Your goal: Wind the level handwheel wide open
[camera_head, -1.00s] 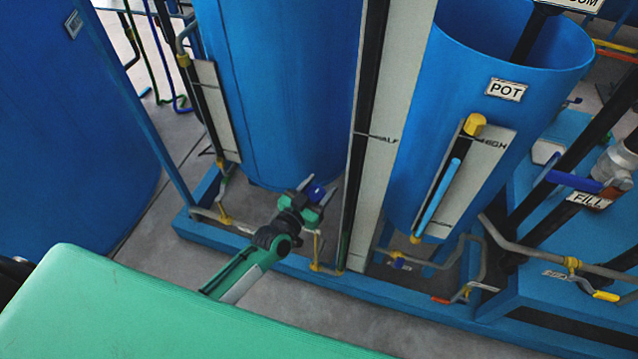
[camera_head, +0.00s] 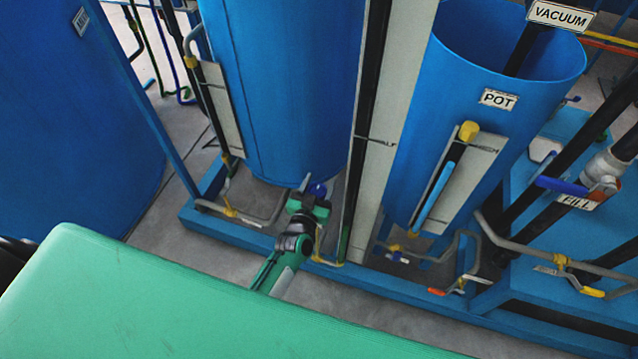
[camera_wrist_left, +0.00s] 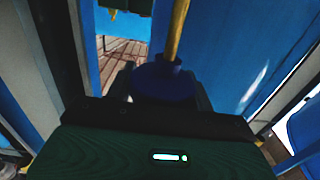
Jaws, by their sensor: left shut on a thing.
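The level handwheel (camera_head: 318,190) is a small dark blue wheel low between the big blue tank and the tall black-and-white gauge. My left gripper (camera_head: 311,192) is at the wheel, with its green and black arm coming up from below. In the left wrist view the blue handwheel (camera_wrist_left: 165,82) sits between the dark fingers of my left gripper (camera_wrist_left: 163,88), which is shut on it. A yellow stem rises behind the wheel in that view. The fingertips are dark and partly hidden by the wheel. My right gripper is not in view.
The tall level gauge (camera_head: 372,150) stands just right of my left gripper. A blue tank (camera_head: 285,90) is behind it. The POT vessel (camera_head: 450,70) stands to the right, with grey pipes and valves below. A blue frame rail (camera_head: 400,285) runs along the front; grey floor lies before it.

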